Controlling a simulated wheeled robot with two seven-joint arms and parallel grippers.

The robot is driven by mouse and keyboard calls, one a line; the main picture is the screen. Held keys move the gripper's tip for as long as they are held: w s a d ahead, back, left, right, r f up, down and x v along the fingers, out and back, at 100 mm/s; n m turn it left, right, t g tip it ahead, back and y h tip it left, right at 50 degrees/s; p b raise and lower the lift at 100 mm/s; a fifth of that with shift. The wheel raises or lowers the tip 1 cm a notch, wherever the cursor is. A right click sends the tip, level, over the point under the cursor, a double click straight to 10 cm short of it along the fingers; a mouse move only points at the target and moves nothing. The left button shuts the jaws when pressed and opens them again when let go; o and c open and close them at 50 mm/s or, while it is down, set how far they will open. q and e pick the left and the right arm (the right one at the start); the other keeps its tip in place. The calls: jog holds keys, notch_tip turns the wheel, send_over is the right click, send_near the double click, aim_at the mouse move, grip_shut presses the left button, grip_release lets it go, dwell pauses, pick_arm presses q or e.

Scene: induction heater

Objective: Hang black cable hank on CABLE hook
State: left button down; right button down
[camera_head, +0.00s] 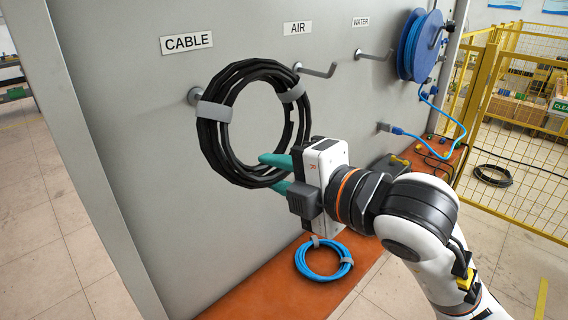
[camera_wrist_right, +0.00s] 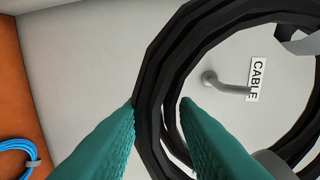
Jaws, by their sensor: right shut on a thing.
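The black cable hank (camera_head: 222,152) is a coiled ring with grey straps, held upright in front of the grey panel below the CABLE sign (camera_head: 186,42). My right gripper (camera_head: 273,173) is shut on its lower right side. In the right wrist view the hank (camera_wrist_right: 150,95) passes between the teal fingers (camera_wrist_right: 158,108). The CABLE hook (camera_head: 194,96) shows only its base at the hank's upper left; the hank hides the rest. In the right wrist view the hook (camera_wrist_right: 228,86) appears through the ring's opening. Whether hank and hook touch, I cannot tell. My left gripper is out of view.
The AIR hook (camera_head: 318,70) is empty, right of the hank. The WATER hook (camera_head: 375,56) is also empty. A blue hose reel (camera_head: 419,46) hangs farther right. A blue coil (camera_head: 323,273) lies on the orange ledge (camera_head: 262,296) below. A yellow fence (camera_head: 478,100) stands at right.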

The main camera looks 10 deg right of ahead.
jog(key=shift+x, duration=1.25)
jog(key=f+b+x, duration=0.2)
jog(key=b+x, duration=0.1)
jog(key=x, duration=0.6)
dwell(0.4)
jog(key=shift+s+f, duration=0.15)
jog(key=shift+f, duration=0.2)
jog(key=c, duration=1.1)
grip_release()
jog(key=shift+o, duration=0.3)
jog(key=shift+d+r, duration=0.1)
jog(key=shift+r, duration=0.05)
